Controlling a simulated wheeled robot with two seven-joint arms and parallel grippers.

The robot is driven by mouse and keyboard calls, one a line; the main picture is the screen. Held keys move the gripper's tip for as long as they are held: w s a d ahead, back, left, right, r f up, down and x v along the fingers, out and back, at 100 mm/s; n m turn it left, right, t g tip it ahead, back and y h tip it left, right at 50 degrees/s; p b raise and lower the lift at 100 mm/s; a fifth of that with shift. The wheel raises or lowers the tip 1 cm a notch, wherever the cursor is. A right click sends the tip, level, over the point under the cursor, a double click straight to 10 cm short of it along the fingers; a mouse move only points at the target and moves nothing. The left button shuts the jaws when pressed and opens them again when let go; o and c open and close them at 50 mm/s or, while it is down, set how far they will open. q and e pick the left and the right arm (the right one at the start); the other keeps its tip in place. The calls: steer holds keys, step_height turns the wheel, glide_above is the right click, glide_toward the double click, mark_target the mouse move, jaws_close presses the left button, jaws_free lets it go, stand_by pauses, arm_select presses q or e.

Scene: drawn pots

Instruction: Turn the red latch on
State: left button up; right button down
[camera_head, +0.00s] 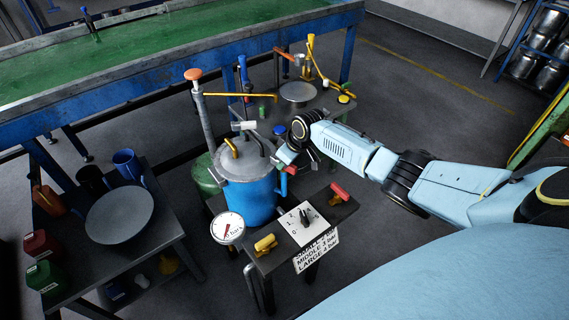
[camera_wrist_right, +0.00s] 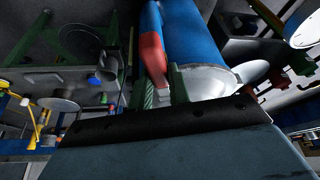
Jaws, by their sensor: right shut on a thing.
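A blue pot (camera_head: 248,195) with a grey metal lid (camera_head: 243,162) stands behind the small front table. The red latch (camera_head: 291,170) is at the pot's right side, mostly hidden by my right gripper (camera_head: 281,160). In the right wrist view the red latch (camera_wrist_right: 152,52) runs along the blue pot (camera_wrist_right: 197,35), and its near end reaches the fingers of my right gripper (camera_wrist_right: 163,92). My right gripper is shut on the latch. My left gripper is not in view.
The front table holds a dial plate (camera_head: 304,224), a yellow handle (camera_head: 265,243) and a red handle (camera_head: 340,191). A pressure gauge (camera_head: 228,228) sits at its left. A tall pipe with an orange knob (camera_head: 193,75) rises behind the pot. A side table (camera_head: 165,222) stands left.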

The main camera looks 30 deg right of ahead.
steer(key=shift+n+g+y+b, duration=0.3)
steer(key=shift+n+b, duration=0.45)
steer(key=shift+n, duration=0.45)
steer(key=c, duration=1.3)
jaws_free()
steer(key=p+v, duration=0.1)
steer(key=v, duration=1.2)
steer(key=shift+s+d+r+p, duration=0.1)
steer(key=shift+d+r+p, duration=0.05)
steer(key=shift+p, duration=0.15)
